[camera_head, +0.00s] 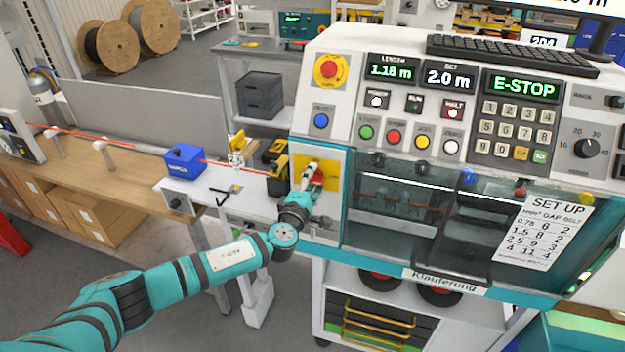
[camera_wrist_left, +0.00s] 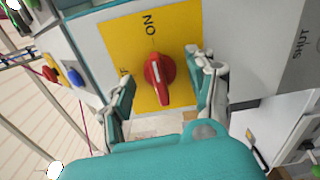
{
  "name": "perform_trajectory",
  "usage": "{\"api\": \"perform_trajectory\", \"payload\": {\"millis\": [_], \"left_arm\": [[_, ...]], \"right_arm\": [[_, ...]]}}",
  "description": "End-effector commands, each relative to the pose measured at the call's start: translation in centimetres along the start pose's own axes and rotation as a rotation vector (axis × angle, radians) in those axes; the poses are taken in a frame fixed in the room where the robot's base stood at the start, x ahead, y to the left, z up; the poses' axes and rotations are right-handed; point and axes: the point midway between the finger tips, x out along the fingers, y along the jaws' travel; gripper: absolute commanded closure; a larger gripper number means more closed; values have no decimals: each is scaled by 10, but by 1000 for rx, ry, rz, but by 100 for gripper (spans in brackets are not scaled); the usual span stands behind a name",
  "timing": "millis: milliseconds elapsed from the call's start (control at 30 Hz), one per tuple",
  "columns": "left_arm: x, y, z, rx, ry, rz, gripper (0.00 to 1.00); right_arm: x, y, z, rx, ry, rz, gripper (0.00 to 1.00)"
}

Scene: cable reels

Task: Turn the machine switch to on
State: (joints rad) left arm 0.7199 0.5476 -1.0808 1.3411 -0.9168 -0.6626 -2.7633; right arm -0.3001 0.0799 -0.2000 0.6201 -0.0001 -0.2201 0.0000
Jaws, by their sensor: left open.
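The machine switch is a red rotary knob (camera_wrist_left: 158,80) on a yellow plate (camera_wrist_left: 118,38) in the left wrist view. The word ON shows upside down above the knob. Another label at the plate's left is mostly hidden by a finger. The knob's handle lies roughly up and down in this view, slightly tilted. My left gripper (camera_wrist_left: 168,78) is open, one finger each side of the knob, with gaps visible. In the head view my left gripper (camera_head: 309,178) is at the yellow plate (camera_head: 328,166) and hides most of the knob. My right gripper is not in view.
The machine's panel has a display (camera_head: 522,86) reading E-STOP, a red emergency button (camera_head: 329,69), a keypad (camera_head: 516,125) and coloured buttons. A clear-windowed cover (camera_head: 420,213) is right of the plate. A blue box (camera_head: 185,161) sits on the left bench along a red cable.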

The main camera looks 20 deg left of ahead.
Motion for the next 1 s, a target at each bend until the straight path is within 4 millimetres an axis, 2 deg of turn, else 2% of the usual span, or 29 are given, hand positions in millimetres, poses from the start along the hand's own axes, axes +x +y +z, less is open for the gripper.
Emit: {"api": "perform_trajectory", "payload": {"millis": [1000], "left_arm": [[-77, 0, -1, 1, 1, -1, 42]], "right_arm": [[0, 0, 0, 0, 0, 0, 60]]}}
